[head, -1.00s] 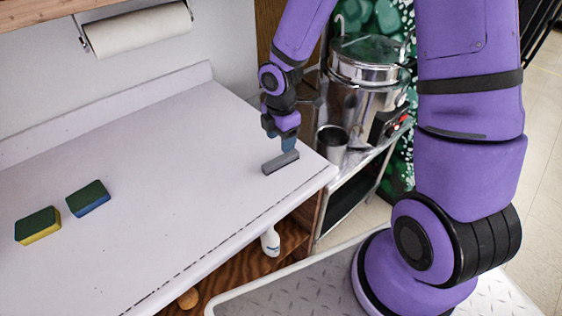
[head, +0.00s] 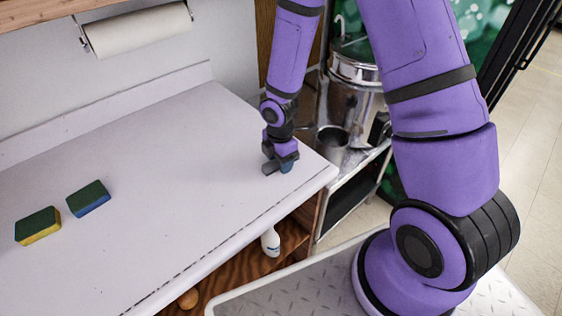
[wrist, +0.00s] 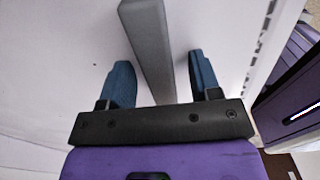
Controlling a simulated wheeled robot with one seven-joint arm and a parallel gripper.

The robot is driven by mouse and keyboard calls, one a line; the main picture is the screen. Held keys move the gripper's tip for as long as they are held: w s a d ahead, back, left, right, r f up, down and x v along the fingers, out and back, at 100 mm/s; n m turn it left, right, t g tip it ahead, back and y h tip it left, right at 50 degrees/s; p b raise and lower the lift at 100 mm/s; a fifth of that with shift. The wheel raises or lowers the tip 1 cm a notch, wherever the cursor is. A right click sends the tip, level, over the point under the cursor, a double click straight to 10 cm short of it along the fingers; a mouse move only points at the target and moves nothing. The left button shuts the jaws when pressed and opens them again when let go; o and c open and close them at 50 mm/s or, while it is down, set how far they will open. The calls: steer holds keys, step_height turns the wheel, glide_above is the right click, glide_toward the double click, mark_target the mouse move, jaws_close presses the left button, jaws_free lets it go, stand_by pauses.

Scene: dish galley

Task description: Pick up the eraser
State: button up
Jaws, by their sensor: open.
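The eraser is a grey bar (wrist: 148,42) on the white counter. In the wrist view it runs lengthwise from the top edge down between my gripper's blue fingers, with a gap on each side. In the head view one end of it (head: 268,168) shows beside the fingers; the rest is hidden by my gripper. My gripper (wrist: 162,82) is open and points down, its fingers on either side of the eraser and not closed on it. In the head view my gripper (head: 285,165) is low over the counter near its right end.
Two sponges, one green and yellow (head: 37,226) and one green and blue (head: 88,198), lie to the left on the counter (head: 170,190). A metal cup (head: 332,141) and a large steel pot (head: 352,95) stand past its right end. The counter's middle is clear.

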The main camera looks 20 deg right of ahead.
steer(key=c, duration=1)
steer(key=shift+r, duration=0.1)
